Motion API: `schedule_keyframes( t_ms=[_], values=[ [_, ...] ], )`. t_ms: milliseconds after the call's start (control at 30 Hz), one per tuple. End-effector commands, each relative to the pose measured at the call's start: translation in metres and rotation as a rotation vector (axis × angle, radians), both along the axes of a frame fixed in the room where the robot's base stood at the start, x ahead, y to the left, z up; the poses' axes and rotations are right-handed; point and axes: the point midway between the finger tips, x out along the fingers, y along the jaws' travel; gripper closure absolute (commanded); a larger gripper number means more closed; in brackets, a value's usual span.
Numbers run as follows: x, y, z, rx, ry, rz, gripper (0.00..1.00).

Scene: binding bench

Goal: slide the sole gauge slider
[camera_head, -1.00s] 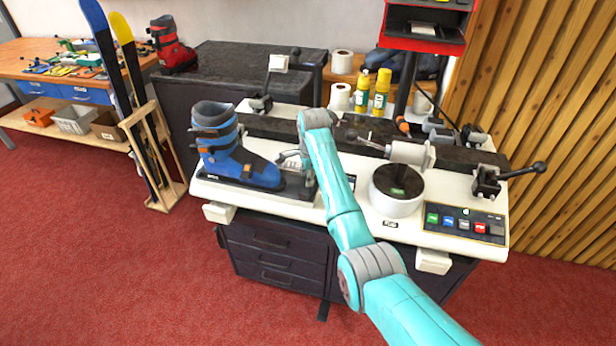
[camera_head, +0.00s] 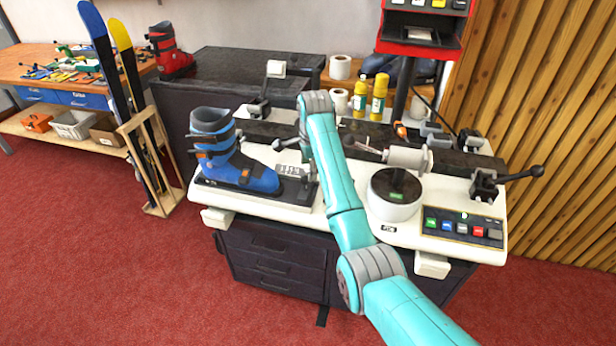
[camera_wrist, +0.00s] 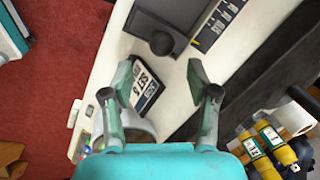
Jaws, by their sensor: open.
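My gripper (camera_wrist: 160,85) is open in the wrist view, its two fingers apart with nothing held between them. A round black knob (camera_wrist: 163,43) stands just beyond the fingertips, in front of a dark plate (camera_wrist: 178,12); it looks like the slider's handle, and no finger touches it. A white label plate (camera_wrist: 145,88) with black print lies below, between the fingers. A dark strip with white print (camera_wrist: 220,24) runs beside the plate. In the head view the label area (camera_head: 293,170) shows beside the blue boot (camera_head: 225,155); my arm hides most of the gripper.
Yellow bottles (camera_head: 379,97) and paper rolls stand behind. Red carpet (camera_head: 120,270) lies open in front.

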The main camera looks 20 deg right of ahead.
Motion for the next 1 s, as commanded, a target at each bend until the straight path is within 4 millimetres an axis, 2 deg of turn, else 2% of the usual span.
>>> schedule_keyframes(
  t_ms=[133,333,1000],
  values=[
    [-0.005,-0.001,0.026,0.0,-0.002,-0.001,0.41],
    [-0.009,-0.001,0.044,0.0,0.0,-0.001,0.41],
    [-0.01,-0.001,0.047,0.0,0.001,0.0,0.41]
  ],
)
